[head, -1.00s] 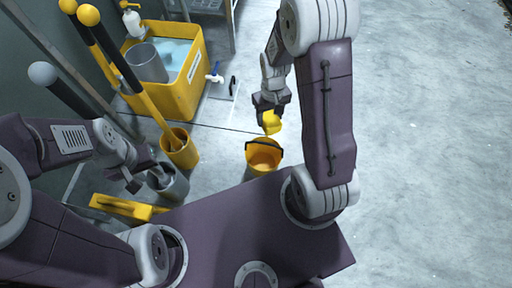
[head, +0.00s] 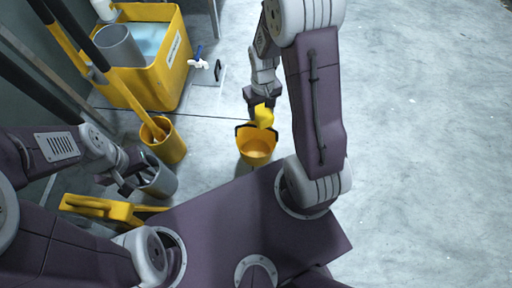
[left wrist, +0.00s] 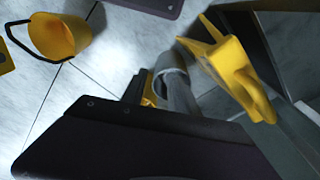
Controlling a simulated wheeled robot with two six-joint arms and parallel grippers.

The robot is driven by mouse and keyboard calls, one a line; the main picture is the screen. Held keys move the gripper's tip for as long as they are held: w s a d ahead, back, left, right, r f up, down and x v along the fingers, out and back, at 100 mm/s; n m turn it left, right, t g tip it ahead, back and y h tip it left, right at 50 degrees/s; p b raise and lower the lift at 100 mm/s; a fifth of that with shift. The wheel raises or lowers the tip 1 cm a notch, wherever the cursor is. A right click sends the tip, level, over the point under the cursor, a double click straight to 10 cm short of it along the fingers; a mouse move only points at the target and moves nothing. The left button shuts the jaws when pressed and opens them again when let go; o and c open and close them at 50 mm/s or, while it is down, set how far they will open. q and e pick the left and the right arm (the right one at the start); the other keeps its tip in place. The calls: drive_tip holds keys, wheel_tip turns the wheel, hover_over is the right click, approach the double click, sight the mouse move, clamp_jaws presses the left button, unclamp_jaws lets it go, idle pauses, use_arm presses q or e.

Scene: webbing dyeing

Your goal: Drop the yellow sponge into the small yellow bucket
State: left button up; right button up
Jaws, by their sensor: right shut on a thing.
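The yellow sponge (head: 264,117) is held in my right gripper (head: 260,106), which is shut on it. In the head view the sponge overlaps the far rim of the small yellow bucket (head: 256,150); its height above the rim is hard to judge. The bucket stands upright on the floor with its dark handle at the rim, and also shows in the left wrist view (left wrist: 58,36). My left gripper (head: 130,184) is empty near a grey container, away from the bucket; its finger gap is unclear.
A yellow tub (head: 168,88) of bluish liquid stands at the upper left. A taller yellow container (head: 166,147) with poles and a grey container (head: 160,182) are left of the bucket. A yellow tool (head: 105,209) lies near my left arm. The floor at right is clear.

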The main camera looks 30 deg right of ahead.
use_arm(q)
drive_tip(key=shift+f, duration=0.3)
use_arm(e)
drive_tip(key=shift+f, duration=0.25)
drive_tip(key=o, duration=1.4)
wheel_tip(320, 180, up, 9)
drive_tip(key=p, duration=0.7)
drive_tip(key=shift+r, duration=0.15)
use_arm(q)
wheel_tip(320, 180, up, 7)
drive_tip(key=shift+r, duration=0.1)
